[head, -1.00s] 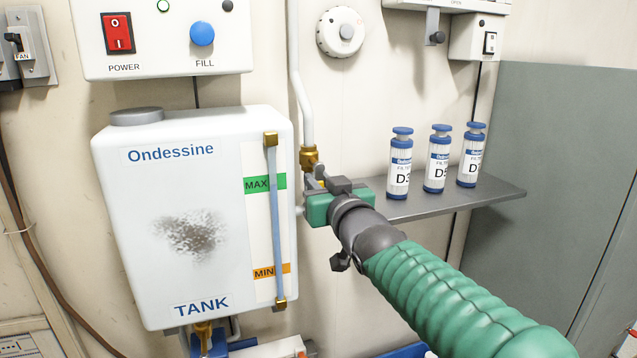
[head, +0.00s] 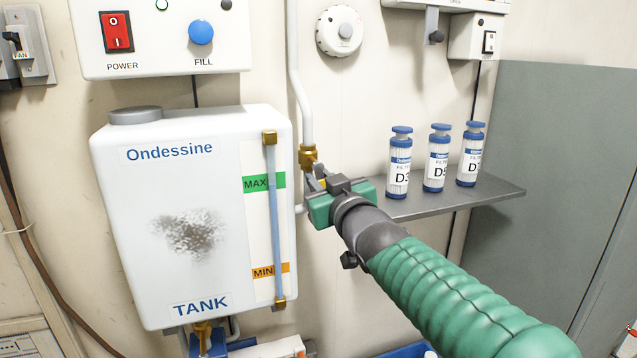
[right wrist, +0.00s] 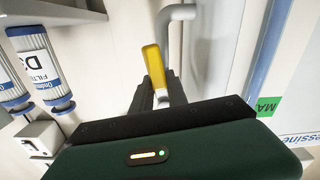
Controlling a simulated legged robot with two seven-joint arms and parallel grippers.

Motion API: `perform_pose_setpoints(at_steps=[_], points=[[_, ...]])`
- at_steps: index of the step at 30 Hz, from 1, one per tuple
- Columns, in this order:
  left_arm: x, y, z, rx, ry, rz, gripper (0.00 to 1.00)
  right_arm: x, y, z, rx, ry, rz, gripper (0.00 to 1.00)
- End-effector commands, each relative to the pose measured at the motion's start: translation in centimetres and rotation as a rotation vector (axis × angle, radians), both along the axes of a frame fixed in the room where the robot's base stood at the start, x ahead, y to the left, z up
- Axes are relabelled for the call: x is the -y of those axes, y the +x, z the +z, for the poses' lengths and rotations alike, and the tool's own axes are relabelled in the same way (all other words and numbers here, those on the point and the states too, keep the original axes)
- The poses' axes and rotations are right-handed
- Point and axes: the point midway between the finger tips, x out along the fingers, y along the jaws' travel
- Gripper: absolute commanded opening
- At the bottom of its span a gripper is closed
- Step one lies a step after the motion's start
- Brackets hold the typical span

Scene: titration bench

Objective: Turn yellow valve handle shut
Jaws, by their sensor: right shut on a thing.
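The yellow valve handle (right wrist: 152,66) shows in the right wrist view between the dark fingers of my right gripper (right wrist: 161,84), its yellow end standing out past them. In the head view only a small yellow bit of the handle (head: 320,184) shows, just below the brass fitting (head: 308,158) on the white pipe. My right gripper (head: 318,182) is shut on the handle there, right of the tank. Its green body hides most of the valve, so the handle's full angle cannot be read. My left gripper is in neither view.
The white Ondessine tank (head: 185,265) stands close left of the gripper. A grey shelf (head: 465,200) with three filter bottles, one of them the nearest bottle (head: 399,165), is close on the right. A control panel (head: 160,60) hangs above the tank.

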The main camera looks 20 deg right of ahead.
Motion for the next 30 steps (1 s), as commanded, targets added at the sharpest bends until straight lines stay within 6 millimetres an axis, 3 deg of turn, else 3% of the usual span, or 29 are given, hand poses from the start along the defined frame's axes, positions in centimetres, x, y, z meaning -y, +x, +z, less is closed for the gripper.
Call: perform_pose_setpoints(at_steps=[30], points=[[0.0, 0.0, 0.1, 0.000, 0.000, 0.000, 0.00, 2.1, 0.2, 1.3, 0.026, -0.952, 0.002, 0.00]])
